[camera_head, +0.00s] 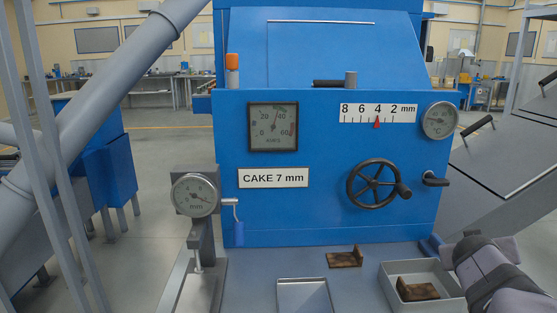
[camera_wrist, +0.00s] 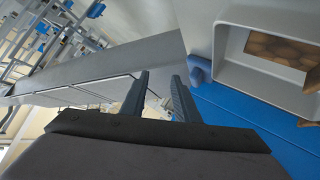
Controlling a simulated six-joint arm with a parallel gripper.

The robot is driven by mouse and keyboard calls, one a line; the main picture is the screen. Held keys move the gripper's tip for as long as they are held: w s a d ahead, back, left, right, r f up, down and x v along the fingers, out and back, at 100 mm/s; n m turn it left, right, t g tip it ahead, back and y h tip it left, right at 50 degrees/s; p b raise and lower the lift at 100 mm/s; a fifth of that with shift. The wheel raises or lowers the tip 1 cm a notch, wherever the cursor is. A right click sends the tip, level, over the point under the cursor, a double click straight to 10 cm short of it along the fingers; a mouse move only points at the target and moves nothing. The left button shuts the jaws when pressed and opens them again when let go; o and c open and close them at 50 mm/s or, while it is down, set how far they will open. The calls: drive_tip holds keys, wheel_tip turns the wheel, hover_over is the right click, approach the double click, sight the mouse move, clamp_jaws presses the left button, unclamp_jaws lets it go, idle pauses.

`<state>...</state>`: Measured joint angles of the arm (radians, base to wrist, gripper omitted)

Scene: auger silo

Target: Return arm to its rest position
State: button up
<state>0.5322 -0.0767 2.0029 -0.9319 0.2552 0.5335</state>
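My arm (camera_head: 490,272) enters at the lower right of the head view, beside the grey tray with a brown cake piece; my gripper's fingertips cannot be made out there. In the wrist view my gripper (camera_wrist: 162,90) shows two dark fingers with a clear gap and nothing between them. A grey open-topped container (camera_wrist: 228,48) with a brown piece (camera_wrist: 283,52) inside lies right of the fingers, apart from them.
The blue machine (camera_head: 330,215) carries a handwheel (camera_head: 375,184), a red-pointer mm scale (camera_head: 377,113) and a "CAKE 7 mm" label (camera_head: 273,178). A dial gauge (camera_head: 194,195) stands left. On the bench are an empty tray (camera_head: 303,297) and a loose brown piece (camera_head: 346,258).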

drive_tip(key=s+a+f+m+g+b, duration=0.1)
drive_tip(key=s+a+f+m+g, duration=0.3)
drive_tip(key=s, duration=0.3)
drive_tip(key=s+a+f+m+g, duration=0.2)
drive_tip(key=s+f+m+g, duration=0.15)
drive_tip(key=s+m, duration=0.35)
drive_tip(key=s+a+f+n+g+y+p, duration=0.1)
drive_tip(key=s+a+f+n+y+p, duration=0.15)
drive_tip(key=a+f+n, duration=0.4)
drive_tip(key=s+a+f+n+y+p, duration=0.1)
drive_tip(key=s+a+f+n+y, duration=0.2)
drive_tip(key=a, duration=0.7)
drive_tip(key=s+a+f+n+g+y+p, duration=0.1)
drive_tip(key=a+f+n+y+p, duration=0.15)
drive_tip(key=a+f+n, duration=0.5)
wheel_tip(320, 180, up, 33)
drive_tip(key=m+p, duration=0.2)
drive_tip(key=p, duration=2.7)
drive_tip(key=shift+a+f+m+t+p, duration=0.2)
drive_tip(key=shift+a+m+t+p, duration=0.15)
drive_tip(key=shift+a+m, duration=0.1)
